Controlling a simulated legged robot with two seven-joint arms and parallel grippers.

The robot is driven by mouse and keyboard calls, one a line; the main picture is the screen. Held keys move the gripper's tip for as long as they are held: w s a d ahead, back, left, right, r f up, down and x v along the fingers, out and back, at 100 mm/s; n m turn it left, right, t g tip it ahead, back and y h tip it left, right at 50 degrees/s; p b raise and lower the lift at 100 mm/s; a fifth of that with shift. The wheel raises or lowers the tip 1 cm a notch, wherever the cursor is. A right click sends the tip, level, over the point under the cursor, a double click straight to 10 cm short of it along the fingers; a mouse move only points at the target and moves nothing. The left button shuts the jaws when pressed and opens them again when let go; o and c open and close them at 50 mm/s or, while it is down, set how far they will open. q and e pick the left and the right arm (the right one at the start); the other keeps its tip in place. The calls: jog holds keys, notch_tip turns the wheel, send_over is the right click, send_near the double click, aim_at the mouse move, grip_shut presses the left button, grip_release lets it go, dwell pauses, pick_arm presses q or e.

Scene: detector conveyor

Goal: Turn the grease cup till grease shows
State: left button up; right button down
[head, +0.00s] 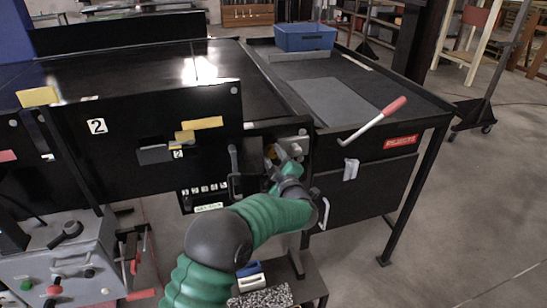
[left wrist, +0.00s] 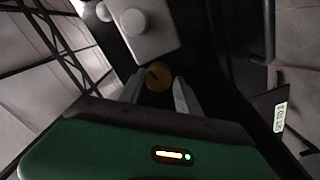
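The grease cup is a small round brass-coloured knob; in the left wrist view the grease cup (left wrist: 158,76) is ahead, between my fingertips. My left gripper (left wrist: 159,82) is open, one finger on each side of the cup, with small gaps showing; I see no clear contact. In the head view the left gripper (head: 276,160) is at the grey fitting at the right end of the black conveyor panel, and the grease cup (head: 269,151) shows just beside it, partly covered. No grease can be made out. My right gripper is not in view.
A grey bearing block (left wrist: 143,25) with round bolt heads is just beyond the cup. A black bench (head: 425,108) at right holds a red-handled tool (head: 378,117) and a blue bin (head: 304,38). A grey control box (head: 62,262) stands at lower left.

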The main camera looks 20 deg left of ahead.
pick_arm(q)
jog(key=shift+d+f, duration=0.1)
jog(key=shift+d, duration=0.2)
grip_shut()
